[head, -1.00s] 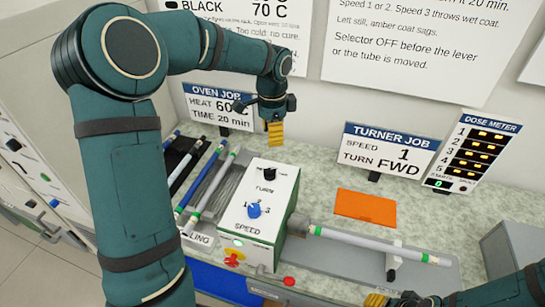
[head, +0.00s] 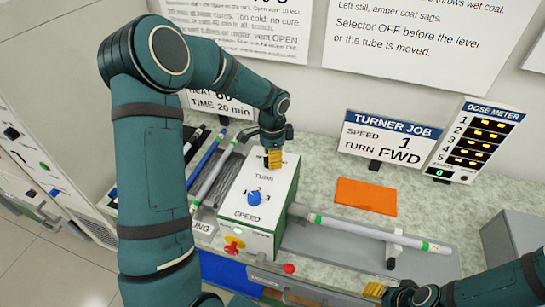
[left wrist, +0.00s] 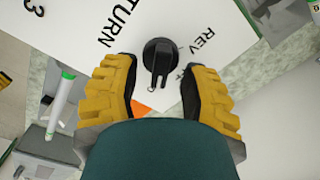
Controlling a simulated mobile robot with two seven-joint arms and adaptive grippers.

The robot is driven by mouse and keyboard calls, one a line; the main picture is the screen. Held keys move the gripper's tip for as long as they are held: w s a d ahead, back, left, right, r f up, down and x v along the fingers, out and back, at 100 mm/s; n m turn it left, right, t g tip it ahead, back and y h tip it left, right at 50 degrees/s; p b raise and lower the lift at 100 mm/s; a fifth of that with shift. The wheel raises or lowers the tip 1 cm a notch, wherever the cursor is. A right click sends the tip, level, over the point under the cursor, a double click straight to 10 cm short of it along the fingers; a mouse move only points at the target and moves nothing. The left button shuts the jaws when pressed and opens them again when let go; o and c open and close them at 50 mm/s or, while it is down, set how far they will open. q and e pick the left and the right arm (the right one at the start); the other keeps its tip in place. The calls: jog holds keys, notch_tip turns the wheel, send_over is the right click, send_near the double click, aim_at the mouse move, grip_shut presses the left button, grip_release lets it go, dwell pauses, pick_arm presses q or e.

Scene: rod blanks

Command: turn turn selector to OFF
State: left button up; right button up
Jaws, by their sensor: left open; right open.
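The turn selector, a black knob under the word TURN, shows in the left wrist view (left wrist: 160,55) on the white top of the turner box (head: 283,187). A pale mark on its bar points toward the bottom of that view. REV is printed beside it; the other labels are partly hidden, so I cannot tell its setting. My left gripper (head: 273,160) is directly over the selector and mostly hides it in the head view. Its yellow fingers (left wrist: 158,78) are open, one on each side of the knob, apparently apart from it. My right gripper (head: 385,292) is open at the lower right.
A blue speed knob (head: 254,198) sits on the same box. A red-and-yellow switch (head: 233,244) is on its front. A grey tube with green bands (head: 370,231) extends right from the box. An orange mat (head: 366,196) lies behind it. More rods lie left of the box.

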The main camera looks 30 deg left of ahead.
pick_arm(q)
jog(key=shift+o, duration=0.2)
jog(key=shift+f, duration=0.15)
grip_shut()
jog(key=n+b, duration=0.1)
jog(key=n, duration=0.1)
jog(key=shift+f+n, duration=0.1)
jog(key=shift+n, duration=0.3)
jog(key=n+b, duration=0.1)
jog(key=n, duration=0.1)
jog(key=shift+a+n, duration=0.1)
jog(key=shift+n, duration=0.3)
jog(key=n, duration=0.3)
jog(key=shift+a+b, duration=0.15)
jog(key=shift+b, duration=0.25)
jog(key=shift+n, duration=1.5)
jog(key=shift+a, duration=0.1)
